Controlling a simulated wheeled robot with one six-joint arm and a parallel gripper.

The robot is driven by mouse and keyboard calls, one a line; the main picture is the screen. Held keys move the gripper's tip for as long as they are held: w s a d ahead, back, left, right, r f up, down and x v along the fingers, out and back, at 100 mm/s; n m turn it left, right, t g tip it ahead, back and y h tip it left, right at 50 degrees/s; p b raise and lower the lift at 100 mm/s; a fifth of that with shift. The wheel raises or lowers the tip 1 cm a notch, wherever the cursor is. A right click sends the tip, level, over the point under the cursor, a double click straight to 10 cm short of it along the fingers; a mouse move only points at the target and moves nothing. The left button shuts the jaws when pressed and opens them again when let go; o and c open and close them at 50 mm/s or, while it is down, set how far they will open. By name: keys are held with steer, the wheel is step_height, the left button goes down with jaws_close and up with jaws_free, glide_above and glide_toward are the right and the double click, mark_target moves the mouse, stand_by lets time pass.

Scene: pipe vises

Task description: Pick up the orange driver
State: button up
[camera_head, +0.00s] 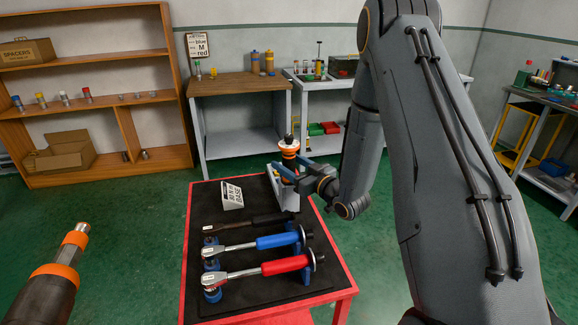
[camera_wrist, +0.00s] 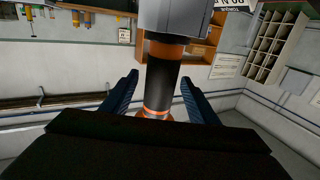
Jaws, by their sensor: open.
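The orange driver (camera_head: 289,151) stands upright at the back of the red cart, with orange bands and a dark body. In the wrist view its black shaft with orange bands (camera_wrist: 160,83) runs between my two blue fingers. Its end meets a light grey holder (camera_wrist: 180,18); in the head view my gripper partly hides the driver. My gripper (camera_head: 292,168) is open around the driver, with a visible gap on each side of the shaft in the wrist view.
The red-edged cart (camera_head: 187,240) has a black mat. Red (camera_head: 285,265) and blue (camera_head: 278,241) torque wrenches and a dark one (camera_head: 258,220) lie in front of the driver, near a small sign (camera_head: 231,195). A dark, orange-banded tool (camera_head: 55,285) fills the near left.

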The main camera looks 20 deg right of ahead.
jaws_close()
steer(key=shift+r, duration=0.15)
step_height(320, 180, up, 18)
steer(key=b, duration=0.4)
stand_by(0.6)
